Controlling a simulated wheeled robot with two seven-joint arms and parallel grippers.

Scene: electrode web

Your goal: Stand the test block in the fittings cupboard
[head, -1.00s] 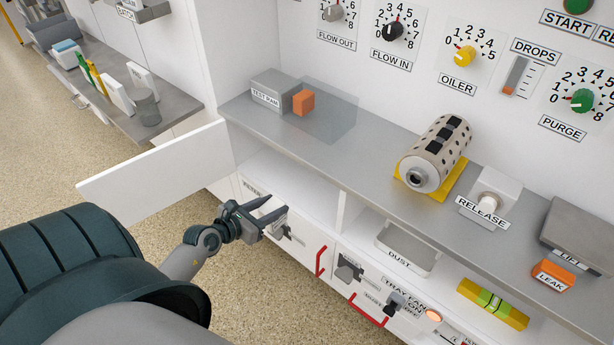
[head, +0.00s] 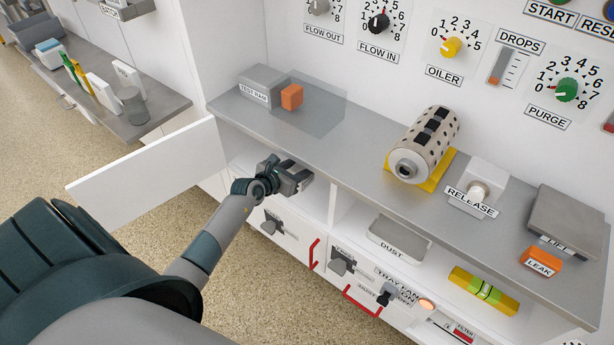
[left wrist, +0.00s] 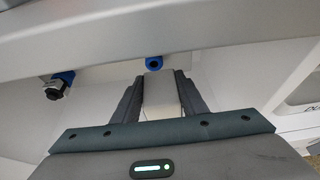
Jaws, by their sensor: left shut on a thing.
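My left gripper (head: 298,178) reaches into the open front of the fittings cupboard (head: 232,158), under the grey worktop. In the left wrist view it is shut on a pale grey block (left wrist: 160,97), which I take to be the test block. The block is between both fingers and points into the cupboard; in the head view I cannot make it out. A blue round fitting (left wrist: 155,61) shows just beyond the block, and a black and blue fitting (left wrist: 57,86) to its left. I cannot tell whether the block touches the floor or the fitting. My right gripper is not in view.
The white cupboard door (head: 150,172) stands open to the left. The grey worktop (head: 330,150) edge is close above my gripper. An orange block (head: 292,97) and a grey box (head: 262,85) sit on top. A divider (head: 334,197) stands right of my gripper.

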